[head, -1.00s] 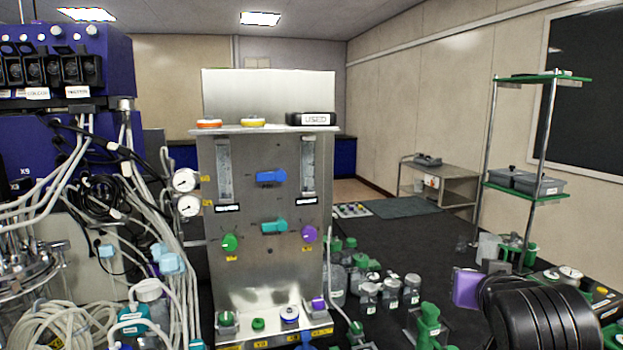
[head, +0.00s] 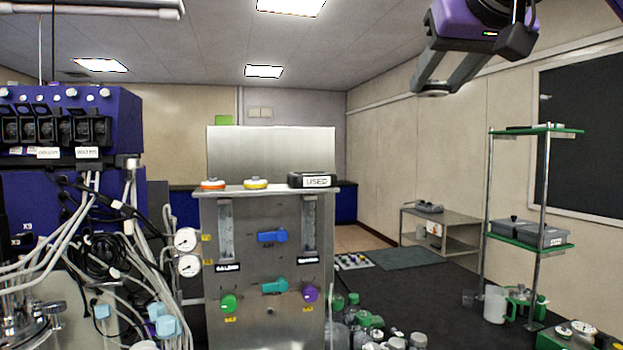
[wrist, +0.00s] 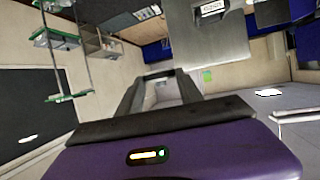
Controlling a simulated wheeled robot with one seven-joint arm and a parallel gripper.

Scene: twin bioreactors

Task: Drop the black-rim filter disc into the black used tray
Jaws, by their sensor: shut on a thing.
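My gripper (head: 436,82) is raised high at the upper right of the head view, shut on a small dark disc, taken as the black-rim filter disc (head: 432,91). Only the disc's thin edge shows at the fingertips; its rim colour is hard to make out. In the wrist view the fingers (wrist: 160,80) reach forward with a dark edge between their tips. The black used tray (head: 297,180), labelled USED, sits on the right end of the steel panel's top ledge. The gripper is well to the right of the tray and above it, apart from it.
An orange-rimmed disc (head: 213,184) and a yellow-rimmed disc (head: 256,184) lie left of the tray on the ledge. A steel back plate (head: 270,152) rises behind them. A green-shelved rack (head: 535,132) stands at right. Air between gripper and tray looks clear.

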